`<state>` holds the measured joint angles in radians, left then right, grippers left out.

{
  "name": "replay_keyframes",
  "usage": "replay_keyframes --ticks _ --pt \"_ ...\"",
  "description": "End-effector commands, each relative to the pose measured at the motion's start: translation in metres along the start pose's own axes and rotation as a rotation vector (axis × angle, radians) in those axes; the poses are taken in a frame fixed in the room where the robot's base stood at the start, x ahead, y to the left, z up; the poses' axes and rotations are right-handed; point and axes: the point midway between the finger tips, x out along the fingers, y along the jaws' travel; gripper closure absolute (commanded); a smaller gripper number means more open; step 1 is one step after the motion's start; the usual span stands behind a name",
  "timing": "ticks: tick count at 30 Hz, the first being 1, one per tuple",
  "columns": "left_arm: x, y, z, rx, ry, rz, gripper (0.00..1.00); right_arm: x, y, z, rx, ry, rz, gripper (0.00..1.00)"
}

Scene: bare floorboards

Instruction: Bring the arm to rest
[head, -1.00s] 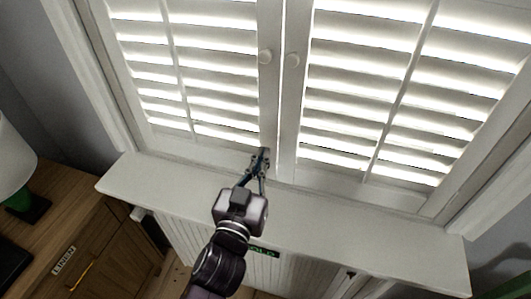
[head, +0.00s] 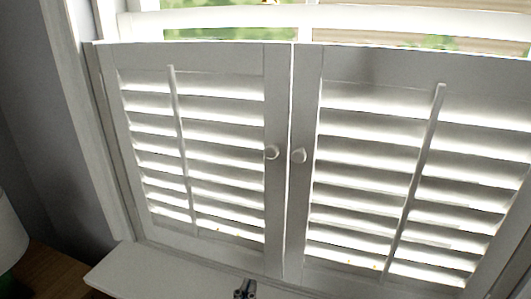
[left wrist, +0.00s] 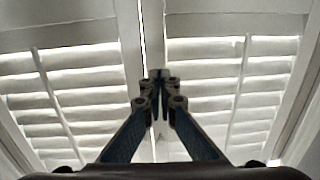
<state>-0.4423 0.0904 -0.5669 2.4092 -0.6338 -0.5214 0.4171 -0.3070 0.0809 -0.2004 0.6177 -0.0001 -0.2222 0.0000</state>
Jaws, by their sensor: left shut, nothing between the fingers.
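My left gripper (head: 245,289) shows only as its fingertips at the bottom edge of the head view, over the white sill. In the left wrist view the left gripper (left wrist: 159,76) is shut with nothing between its fingers, and points toward the gap between the two shutter panels. I cannot tell how close the tips are to the shutters. The left shutter panel (head: 270,215) and the right shutter panel (head: 300,215) stand side by side and look closed, each with a round knob. My right gripper is in neither view.
The white window sill (head: 130,275) runs below the shutters. A lampshade (head: 8,235) and a wooden cabinet top (head: 45,270) are at the lower left. Above the shutters, the window (head: 215,3) shows some green outside.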

Motion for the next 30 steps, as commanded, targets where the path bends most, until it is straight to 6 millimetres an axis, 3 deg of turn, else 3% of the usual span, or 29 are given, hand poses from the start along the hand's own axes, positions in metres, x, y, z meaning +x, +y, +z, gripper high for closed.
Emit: replay_keyframes --ticks 5,9,12,15,22,30 --pt "-0.015 -0.055 0.079 0.002 -0.293 -0.112 1.00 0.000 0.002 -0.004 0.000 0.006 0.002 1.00" --pt "-0.055 -0.091 0.150 -0.004 -0.591 -0.167 1.00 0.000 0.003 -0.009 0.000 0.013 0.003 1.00" --pt "-0.088 -0.105 0.187 -0.010 -0.772 -0.173 1.00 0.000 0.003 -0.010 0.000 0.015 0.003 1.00" --pt "-0.121 -0.113 0.213 -0.017 -0.923 -0.161 1.00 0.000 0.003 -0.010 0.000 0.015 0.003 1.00" --pt "-0.192 -0.117 0.249 -0.035 -1.207 -0.098 1.00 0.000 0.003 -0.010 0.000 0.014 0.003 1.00" --pt "-0.172 -0.117 0.325 -0.036 -1.236 -0.091 1.00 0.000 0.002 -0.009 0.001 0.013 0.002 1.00"
